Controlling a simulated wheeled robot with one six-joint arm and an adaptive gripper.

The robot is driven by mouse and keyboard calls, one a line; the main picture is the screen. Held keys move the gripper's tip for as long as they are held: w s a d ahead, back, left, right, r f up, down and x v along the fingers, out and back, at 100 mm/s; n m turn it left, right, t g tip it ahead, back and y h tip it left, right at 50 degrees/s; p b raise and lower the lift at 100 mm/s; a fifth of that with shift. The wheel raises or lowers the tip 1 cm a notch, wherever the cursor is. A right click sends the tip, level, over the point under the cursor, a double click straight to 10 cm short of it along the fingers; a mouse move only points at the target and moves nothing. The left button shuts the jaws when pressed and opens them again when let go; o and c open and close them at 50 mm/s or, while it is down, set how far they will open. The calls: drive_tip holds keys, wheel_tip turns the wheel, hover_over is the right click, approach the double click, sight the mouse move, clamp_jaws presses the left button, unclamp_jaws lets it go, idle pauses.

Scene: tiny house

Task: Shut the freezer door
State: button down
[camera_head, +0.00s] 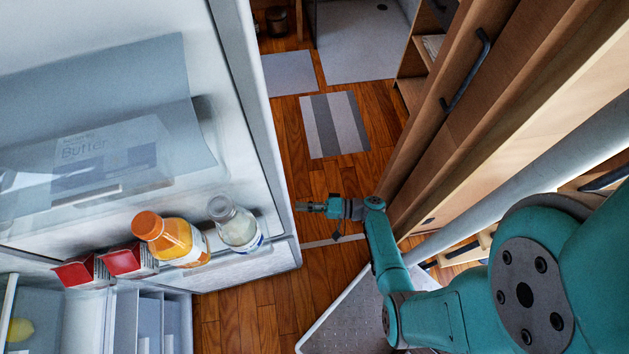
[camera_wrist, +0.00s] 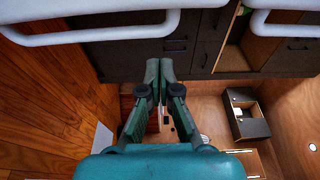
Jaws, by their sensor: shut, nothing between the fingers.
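A white appliance door (camera_head: 245,75) stands open across the left of the head view, its inner side with clear bins facing me. I take it as the freezer door, though it holds food like a fridge door. A butter box (camera_head: 110,150), an orange juice bottle (camera_head: 172,238), a clear white-capped bottle (camera_head: 235,222) and red cartons (camera_head: 105,265) sit in its bins. My gripper (camera_head: 303,207) is just right of the door's free edge in the picture; contact cannot be told. In the wrist view my gripper (camera_wrist: 160,68) has its fingers together, with nothing between them.
Wooden cabinets (camera_head: 480,110) with a dark handle (camera_head: 467,70) line the right. A striped rug (camera_head: 335,124) lies on the open wooden floor (camera_head: 285,125). The wrist view shows dark cabinets (camera_wrist: 130,60) and white curved rails (camera_wrist: 100,30) along its top.

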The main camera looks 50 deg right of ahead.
drive_tip(key=shift+s+a, duration=0.45)
drive_tip(key=shift+a, duration=0.45)
drive_tip(key=shift+s+a, duration=0.4)
drive_tip(key=shift+a, duration=0.45)
drive_tip(key=shift+s, duration=0.1)
